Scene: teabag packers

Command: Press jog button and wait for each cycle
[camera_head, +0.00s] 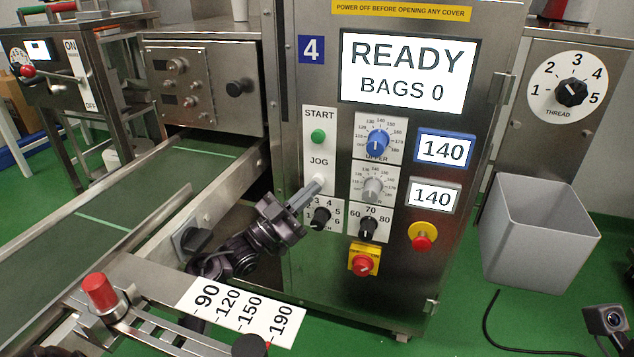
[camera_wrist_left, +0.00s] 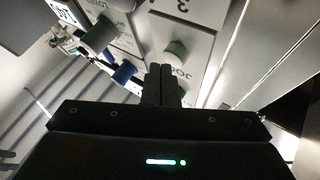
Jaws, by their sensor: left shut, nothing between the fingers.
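The JOG button (camera_head: 319,179) is pale and sits under its JOG label on the white strip of the machine's front panel. My left gripper (camera_head: 316,186) is shut and empty. Its fingertips are at the JOG button and partly cover it; I cannot tell whether they touch it or press it in. The machine's display (camera_head: 408,72) reads READY, BAGS 0. My right gripper is not in view.
The green START button (camera_head: 318,136) is just above. Number dials and a knob (camera_head: 320,217) lie close below and right. A red-on-yellow knob (camera_head: 364,261) is lower. A conveyor (camera_head: 130,205) runs at left. A grey bin (camera_head: 538,235) stands at right.

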